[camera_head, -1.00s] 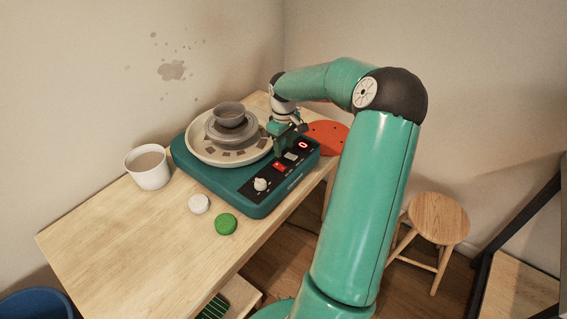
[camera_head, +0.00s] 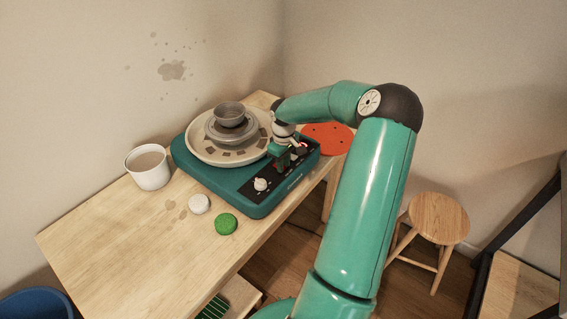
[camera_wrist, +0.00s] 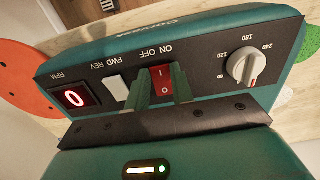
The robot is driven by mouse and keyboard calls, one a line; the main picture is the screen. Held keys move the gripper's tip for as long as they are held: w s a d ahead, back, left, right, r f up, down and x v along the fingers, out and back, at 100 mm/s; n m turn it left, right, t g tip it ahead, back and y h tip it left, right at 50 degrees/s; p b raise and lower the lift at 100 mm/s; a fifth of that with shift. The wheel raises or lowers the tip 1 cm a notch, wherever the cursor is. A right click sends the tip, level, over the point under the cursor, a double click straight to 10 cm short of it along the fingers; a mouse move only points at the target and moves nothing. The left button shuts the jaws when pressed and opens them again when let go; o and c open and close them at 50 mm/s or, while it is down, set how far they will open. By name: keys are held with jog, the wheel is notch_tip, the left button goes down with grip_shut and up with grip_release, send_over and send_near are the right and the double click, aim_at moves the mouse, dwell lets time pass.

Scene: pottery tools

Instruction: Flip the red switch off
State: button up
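The red switch (camera_wrist: 162,75) shows in the wrist view on the black panel of the teal pottery wheel, under the ON OFF label, with "I" and "O" marks. My gripper (camera_wrist: 159,90) is open, its two green fingers apart on either side of the switch's near part. Whether a finger touches the switch I cannot tell. In the head view my gripper (camera_head: 284,163) is down at the panel and mostly hides the switch. The wheel base (camera_head: 225,183) carries a round pan with a grey bowl on it.
Beside the switch are a white FWD/REV switch (camera_wrist: 116,88), a red "0" RPM display (camera_wrist: 75,98) and a white speed knob (camera_wrist: 246,67). A cup (camera_head: 148,168), a white disc (camera_head: 199,204), a green disc (camera_head: 226,224) and an orange disc (camera_head: 328,138) are on the table (camera_head: 120,240).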

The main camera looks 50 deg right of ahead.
jog(key=shift+c, duration=0.6)
jog(key=shift+w+r+g, duration=0.1)
jog(key=shift+w+g, duration=0.25)
jog(key=shift+g, duration=1.15)
jog(key=o, duration=1)
jog(key=shift+w+r, duration=0.1)
jog(key=shift+r, duration=0.1)
